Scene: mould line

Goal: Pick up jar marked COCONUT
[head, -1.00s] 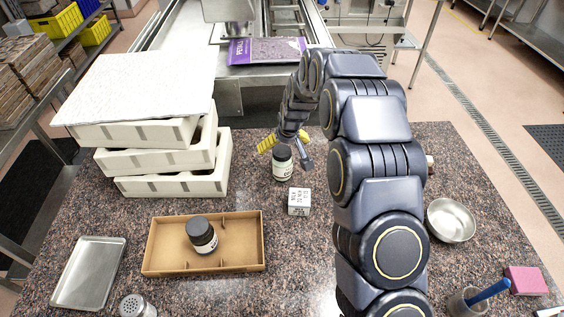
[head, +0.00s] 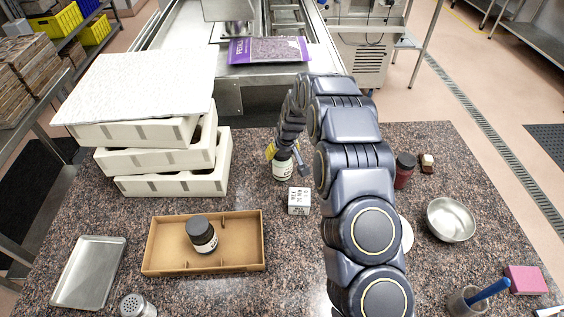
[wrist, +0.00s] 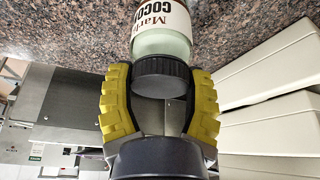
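The COCONUT jar (head: 282,169) stands upright on the granite counter, behind the small white block. It has a black lid and a white label; the wrist view shows the jar (wrist: 161,27) with "COCO" readable on it. My gripper (wrist: 160,72) has its yellow-backed fingers on both sides of the black lid, with no clear gap at the lid's sides, and looks shut on it. In the head view my gripper (head: 286,160) covers the jar's top. Another black-lidded jar (head: 202,235) leans in the cardboard tray (head: 240,267); its label is unreadable.
A white lettered block (head: 299,201) stands just in front of the jar. Stacked white moulds (head: 165,185) rise to the left. A dark red jar (head: 404,170), a steel bowl (head: 451,220) and a pink block (head: 526,280) are on the right. A metal tray (head: 88,272) lies front left.

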